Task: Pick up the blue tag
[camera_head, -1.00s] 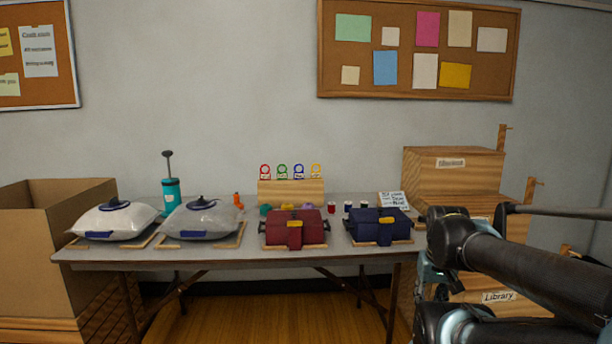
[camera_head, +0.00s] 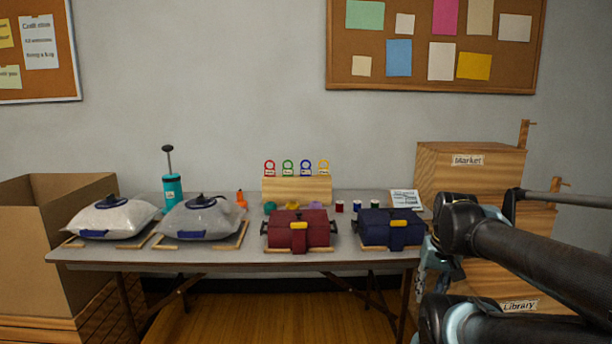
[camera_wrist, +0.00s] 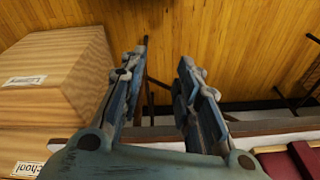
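The blue tag (camera_head: 306,169) is a small ring-topped tag standing upright on a light wooden block (camera_head: 296,191) at the back of the table. It is third from the left in a row with a red tag (camera_head: 269,168), a green tag (camera_head: 288,168) and a yellow tag (camera_head: 323,168). My gripper (camera_wrist: 162,70) is open and empty in the wrist view, its fingers apart above the floor near the table edge. The head view shows my arm at the right, well away from the tags. The wrist view does not show the tags.
On the table (camera_head: 200,262) a red case (camera_head: 298,232) and a blue case (camera_head: 390,230) stand in front of the block. Two clear bags (camera_head: 112,218) and a teal pump bottle (camera_head: 172,190) are at left. Wooden boxes (camera_head: 470,175) stand at right, a large cardboard box (camera_head: 70,230) at far left.

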